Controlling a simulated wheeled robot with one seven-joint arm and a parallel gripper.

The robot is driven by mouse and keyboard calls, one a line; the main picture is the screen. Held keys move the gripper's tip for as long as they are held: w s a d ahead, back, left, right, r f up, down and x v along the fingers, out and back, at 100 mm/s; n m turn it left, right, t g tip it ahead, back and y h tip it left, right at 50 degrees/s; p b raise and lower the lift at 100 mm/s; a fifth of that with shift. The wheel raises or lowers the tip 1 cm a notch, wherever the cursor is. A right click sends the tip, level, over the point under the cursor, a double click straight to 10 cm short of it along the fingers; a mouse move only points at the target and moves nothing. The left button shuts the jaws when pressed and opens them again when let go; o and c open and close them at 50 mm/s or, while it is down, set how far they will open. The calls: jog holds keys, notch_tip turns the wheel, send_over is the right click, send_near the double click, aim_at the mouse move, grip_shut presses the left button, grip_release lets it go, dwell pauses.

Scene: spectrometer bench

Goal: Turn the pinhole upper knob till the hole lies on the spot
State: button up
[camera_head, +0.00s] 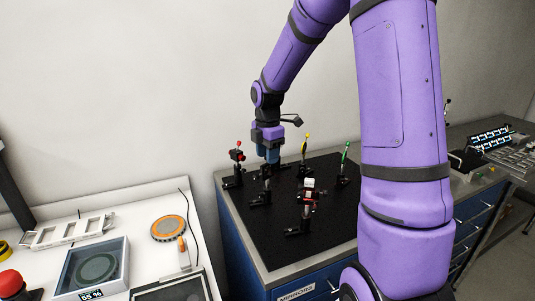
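My gripper (268,164) points down over the far part of the black optical board (265,240). It is just above or at a small black mount (261,196) on a post, and it hides part of this mount. I cannot tell whether the fingers touch a knob or whether they are open or shut. Which mount is the pinhole, its upper knob, its hole and the light spot are too small or hidden to make out.
Near my gripper stand mounts with a red-topped knob (238,150), a yellow-topped stick (305,146) and a green-topped stick (345,155). More mounts (308,190) stand on the board's middle. A white bench (130,205) with instruments is at left.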

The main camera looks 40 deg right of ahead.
notch_tip(320, 180, up, 11)
dwell(0.6)
jog(key=shift+f, duration=0.1)
dwell(0.3)
jog(key=s+a+r+m+t, duration=0.1)
jog(key=s+a+r+m, duration=0.35)
jog(key=s, duration=0.25)
jog(key=s+a+r+m+t, duration=0.25)
jog(key=s+a+m, duration=0.2)
jog(key=s, duration=0.25)
jog(key=s+a+f+m+t, duration=0.1)
jog(key=s+a+m+t, duration=0.1)
jog(key=s+m, duration=0.7)
jog(key=s+a, duration=0.1)
jog(key=s, duration=0.3)
jog(key=shift+s, duration=0.2)
